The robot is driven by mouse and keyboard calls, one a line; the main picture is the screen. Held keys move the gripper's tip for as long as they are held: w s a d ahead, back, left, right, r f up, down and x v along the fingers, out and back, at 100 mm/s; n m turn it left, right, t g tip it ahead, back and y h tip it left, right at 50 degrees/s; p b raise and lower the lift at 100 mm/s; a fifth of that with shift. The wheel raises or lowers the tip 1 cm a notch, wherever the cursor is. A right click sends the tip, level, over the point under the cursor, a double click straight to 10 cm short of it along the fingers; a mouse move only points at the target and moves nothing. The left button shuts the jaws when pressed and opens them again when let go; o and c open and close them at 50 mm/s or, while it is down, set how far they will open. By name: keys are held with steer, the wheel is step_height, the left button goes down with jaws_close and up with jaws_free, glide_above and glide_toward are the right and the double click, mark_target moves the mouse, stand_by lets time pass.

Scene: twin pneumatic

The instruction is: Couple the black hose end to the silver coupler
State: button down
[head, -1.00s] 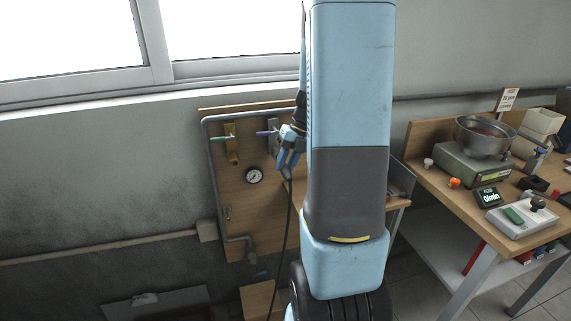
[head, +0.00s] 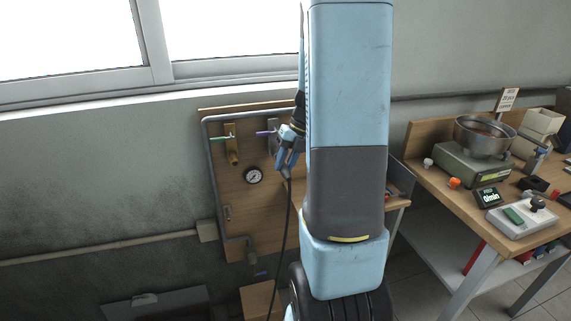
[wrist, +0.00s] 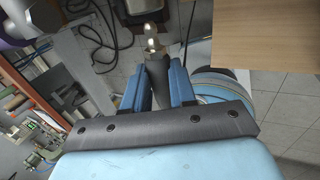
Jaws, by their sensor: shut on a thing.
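The silver coupler (head: 271,127), with a purple lever, is mounted on the wooden board in the head view; my gripper partly covers its surroundings. My gripper (head: 285,162) is just right of and below it, pointing down. In the wrist view my gripper (wrist: 160,78) is shut on the black hose end (wrist: 156,75), whose bright metal tip (wrist: 151,39) sticks out beyond the fingers. The black hose (head: 286,220) hangs down from the gripper. I cannot tell the exact gap between tip and coupler.
A brass coupler (head: 232,150) with a green lever is left on the same board (head: 237,205), above a pressure gauge (head: 253,176). A grey pipe edges the board. A workbench (head: 413,165) with a scale and bowl stands at the right.

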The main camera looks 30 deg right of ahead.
steer(key=shift+w+d, duration=0.25)
steer(key=shift+w, duration=0.45)
steer(key=shift+w+d, duration=0.2)
steer(key=shift+w, duration=0.45)
steer(key=c, duration=0.8)
jaws_free()
steer(key=shift+c, duration=0.2)
steer(key=shift+r, duration=0.1)
steer(key=v, duration=1.3)
steer(key=shift+r, duration=0.2)
